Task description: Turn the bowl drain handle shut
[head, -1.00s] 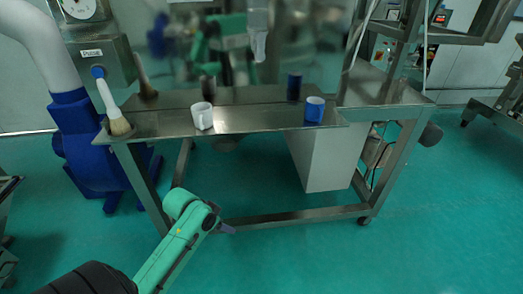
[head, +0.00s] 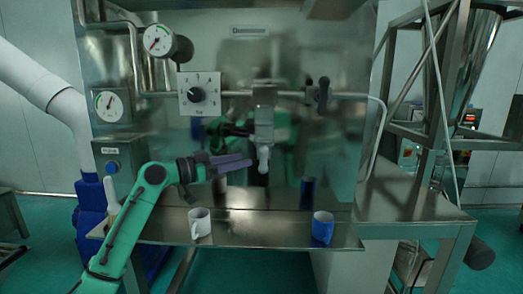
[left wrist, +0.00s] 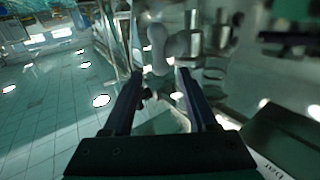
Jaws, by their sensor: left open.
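A pale grey handle (head: 264,158) hangs below a square metal fitting (head: 264,115) on the shiny panel; I take it for the bowl drain handle. It points roughly straight down. My left gripper (head: 246,159) reaches in from the left with its fingers pointing at the handle, close to its left side. In the left wrist view my fingers (left wrist: 160,75) are apart, and a blurred pale grey shape (left wrist: 172,45), likely the handle, lies just past their tips. I cannot tell whether they touch it. My right gripper is not in view.
A white mug (head: 200,226) and a blue mug (head: 323,228) stand on the metal shelf (head: 262,230) below. A dial knob (head: 196,94), gauges (head: 158,40) and a dark valve handle (head: 318,92) are on the panel (head: 240,60), which mirrors my arm.

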